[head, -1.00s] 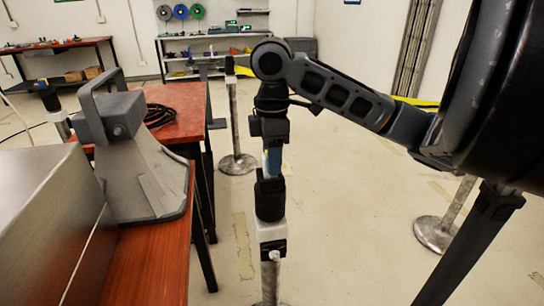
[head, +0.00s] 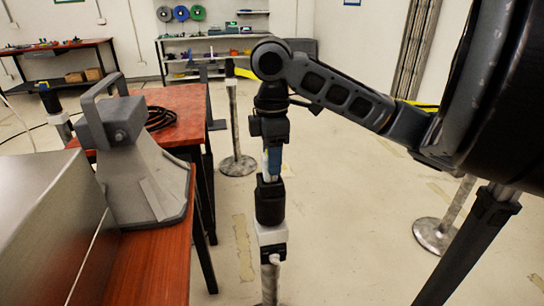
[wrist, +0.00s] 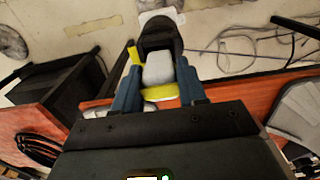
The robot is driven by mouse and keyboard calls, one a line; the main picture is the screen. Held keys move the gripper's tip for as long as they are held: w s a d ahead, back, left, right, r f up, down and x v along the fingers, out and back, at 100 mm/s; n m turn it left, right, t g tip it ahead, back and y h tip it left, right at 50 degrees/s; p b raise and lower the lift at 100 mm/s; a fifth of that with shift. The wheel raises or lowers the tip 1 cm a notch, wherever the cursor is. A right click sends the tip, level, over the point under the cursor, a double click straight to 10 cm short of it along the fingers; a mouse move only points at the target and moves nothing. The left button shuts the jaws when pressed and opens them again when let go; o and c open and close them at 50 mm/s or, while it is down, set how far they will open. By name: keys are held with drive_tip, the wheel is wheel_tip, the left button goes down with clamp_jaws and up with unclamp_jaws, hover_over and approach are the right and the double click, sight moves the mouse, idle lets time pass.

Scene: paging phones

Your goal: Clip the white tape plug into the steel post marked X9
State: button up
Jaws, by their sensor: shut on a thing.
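My gripper (head: 272,165) points straight down in the head view, with its fingertips just above the black head (head: 269,202) of a steel post (head: 269,287). In the wrist view my gripper (wrist: 158,88) has its blue fingers shut on the white tape plug (wrist: 158,68), with yellow tape by it. The post's black head (wrist: 160,36) lies right at the plug's far end. I cannot tell whether the plug is seated in it. The post carries a white label (head: 271,234), but its marking is not legible.
A red-topped table (head: 185,97) with a black cable coil and a grey horn loudspeaker (head: 140,165) stand close left of the post. Other steel posts (head: 235,130) stand behind and at the right (head: 452,210). Yellow tape runs behind my arm.

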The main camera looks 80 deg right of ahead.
drive_tip(key=shift+f+b, duration=0.6)
drive_tip(key=shift+f, duration=0.2)
idle(0.6)
drive_tip(key=o, duration=0.8)
wheel_tip(320, 180, up, 11)
drive_tip(key=p, duration=1)
drive_tip(key=shift+r, duration=0.1)
